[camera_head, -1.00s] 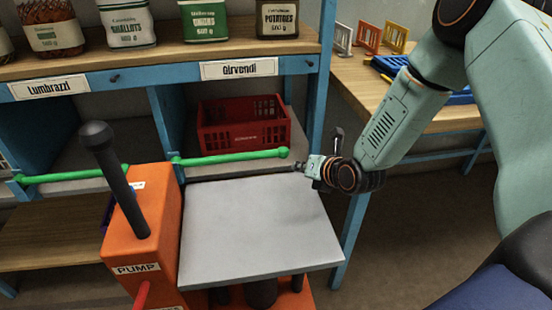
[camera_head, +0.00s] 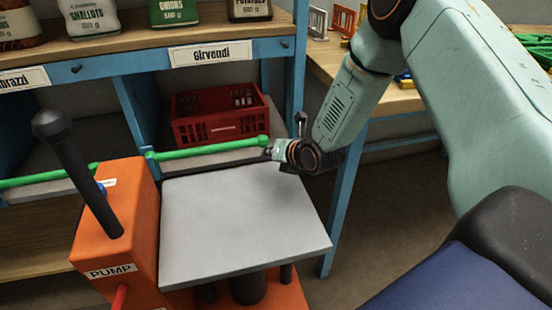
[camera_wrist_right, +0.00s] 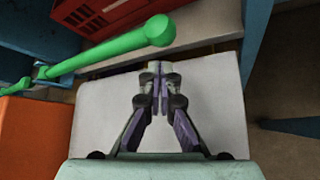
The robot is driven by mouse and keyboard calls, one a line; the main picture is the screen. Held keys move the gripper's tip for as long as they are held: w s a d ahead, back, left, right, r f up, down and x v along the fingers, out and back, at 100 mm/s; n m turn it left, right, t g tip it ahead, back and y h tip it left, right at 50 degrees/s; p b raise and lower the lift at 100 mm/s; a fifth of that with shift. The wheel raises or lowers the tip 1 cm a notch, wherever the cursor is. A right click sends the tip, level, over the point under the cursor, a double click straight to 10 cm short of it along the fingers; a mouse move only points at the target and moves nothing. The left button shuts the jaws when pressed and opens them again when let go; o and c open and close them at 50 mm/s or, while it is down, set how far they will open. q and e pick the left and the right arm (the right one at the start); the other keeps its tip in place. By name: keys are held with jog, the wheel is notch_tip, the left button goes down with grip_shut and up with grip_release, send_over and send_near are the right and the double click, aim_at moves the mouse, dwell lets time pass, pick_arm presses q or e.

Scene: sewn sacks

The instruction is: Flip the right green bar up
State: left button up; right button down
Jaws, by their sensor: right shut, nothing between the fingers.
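The right green bar (camera_head: 208,148) lies nearly level across the front of the shelf bay under the "Girvendi" label. In the right wrist view the bar (camera_wrist_right: 100,52) runs from a pivot at left to a round knob at its right end. My right gripper (camera_head: 272,150) is at the bar's right end in the head view. In the right wrist view the gripper (camera_wrist_right: 158,68) is shut and empty, with its fingertips just below the knob; whether they touch it I cannot tell. My left gripper is not in view.
A red crate (camera_head: 218,113) sits in the bay behind the bar. A grey lift platform (camera_head: 240,225) and an orange pump (camera_head: 115,220) stand in front. A blue shelf post (camera_head: 298,70) rises close to my right gripper.

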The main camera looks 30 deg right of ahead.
jog(key=b+x, duration=0.1)
jog(key=x, duration=0.2)
jog(key=shift+w+f, duration=0.3)
jog(key=shift+w, duration=0.3)
jog(key=shift+w+r, duration=0.15)
